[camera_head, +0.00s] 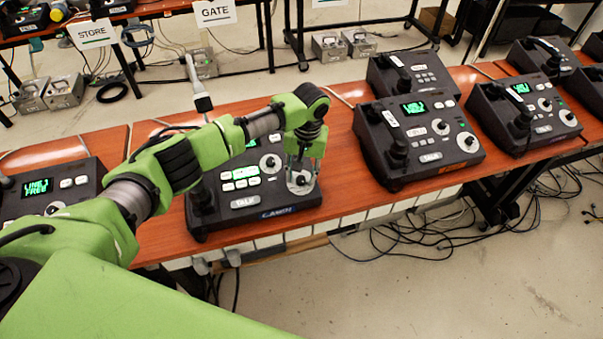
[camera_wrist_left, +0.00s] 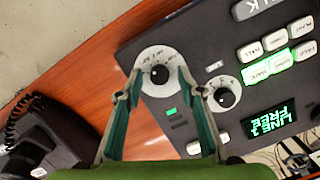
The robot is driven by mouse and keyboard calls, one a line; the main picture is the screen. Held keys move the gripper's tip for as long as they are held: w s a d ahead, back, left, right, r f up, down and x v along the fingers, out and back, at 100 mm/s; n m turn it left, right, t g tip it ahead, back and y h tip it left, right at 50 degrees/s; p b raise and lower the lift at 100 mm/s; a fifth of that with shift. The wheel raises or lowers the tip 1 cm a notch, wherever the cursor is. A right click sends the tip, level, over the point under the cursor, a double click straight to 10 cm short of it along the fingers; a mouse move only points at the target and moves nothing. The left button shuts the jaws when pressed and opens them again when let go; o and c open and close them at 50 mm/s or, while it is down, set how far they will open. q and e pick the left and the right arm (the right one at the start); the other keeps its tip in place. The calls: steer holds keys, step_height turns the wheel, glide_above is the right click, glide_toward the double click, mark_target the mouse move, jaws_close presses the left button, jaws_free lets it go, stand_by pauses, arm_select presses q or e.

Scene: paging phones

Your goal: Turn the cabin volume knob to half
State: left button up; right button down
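A black paging phone (camera_head: 232,207) stands on the wooden table under my left arm. It carries two black knobs on pale round dials. The front knob (camera_head: 300,182) sits near the phone's front right corner, and the other knob (camera_head: 270,163) sits behind it. I cannot read which is the cabin volume. My left gripper (camera_head: 303,172) points down over the front dial, fingers apart. In the left wrist view the gripper (camera_wrist_left: 165,92) is open, with the front knob (camera_wrist_left: 158,74) between its tips and the other knob (camera_wrist_left: 224,97) right of them; contact is unclear. My right gripper is out of view.
Lit green buttons (camera_head: 241,179) sit left of the knobs. More paging phones stand on the table, one on the left (camera_head: 45,193) and one on the right (camera_head: 420,135). Cables hang below the front edge.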

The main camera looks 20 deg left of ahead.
arm_select(q)
steer(key=shift+f, duration=0.15)
jaws_close()
steer(key=m+y+p, duration=0.1)
steer(key=m, duration=0.2)
steer(key=shift+d+p, duration=0.15)
steer(key=shift+p, duration=0.25)
steer(key=shift+m+y+p, duration=0.4)
steer(key=shift+m+p, duration=0.3)
steer(key=shift+m, duration=1.6)
